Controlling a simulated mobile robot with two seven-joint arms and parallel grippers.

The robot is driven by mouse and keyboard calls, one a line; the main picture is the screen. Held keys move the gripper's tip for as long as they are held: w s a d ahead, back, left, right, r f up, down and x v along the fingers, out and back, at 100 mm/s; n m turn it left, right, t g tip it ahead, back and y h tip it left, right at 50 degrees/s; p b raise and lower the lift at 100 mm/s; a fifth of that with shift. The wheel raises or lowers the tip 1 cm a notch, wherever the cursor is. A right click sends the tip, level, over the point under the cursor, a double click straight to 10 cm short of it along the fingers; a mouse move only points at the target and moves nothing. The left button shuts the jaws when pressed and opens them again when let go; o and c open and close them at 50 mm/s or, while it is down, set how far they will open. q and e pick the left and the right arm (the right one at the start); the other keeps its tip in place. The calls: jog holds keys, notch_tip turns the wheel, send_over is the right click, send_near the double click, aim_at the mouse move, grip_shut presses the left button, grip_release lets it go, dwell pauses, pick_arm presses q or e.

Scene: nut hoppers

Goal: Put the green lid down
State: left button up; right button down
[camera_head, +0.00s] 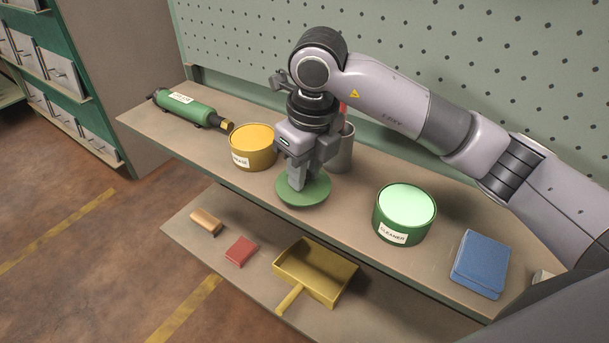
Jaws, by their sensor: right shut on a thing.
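The green lid (314,193) is a round flat disc near the front edge of the upper shelf, between the yellow tub and the green tub. My right gripper (298,183) points down and is shut on the lid from above, its fingers at the lid's middle. I cannot tell whether the lid touches the shelf or hangs just above it. The green tub (378,222) labelled CLEANER stands to the right, open, with pale green contents showing. My left gripper is out of view.
The yellow tub (253,155) is close on the left, and a grey cup (345,150) stands behind the gripper. A green cylinder (190,108) lies at far left; a blue stack (481,264) is at right. A yellow dustpan (325,280), red block and brush lie on the lower shelf.

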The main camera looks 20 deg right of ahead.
aim_at(311, 189)
jog(key=shift+f, duration=0.95)
jog(key=shift+f, duration=0.1)
jog(key=shift+f, duration=0.15)
jog(key=c, duration=0.9)
grip_release()
jog(key=shift+r, duration=0.2)
jog(key=r, duration=0.4)
jog(key=s+r, duration=0.1)
jog(key=r, duration=0.7)
jog(key=shift+s+d+b, duration=0.2)
jog(key=shift+d+b, duration=0.1)
jog(key=shift+d, duration=0.05)
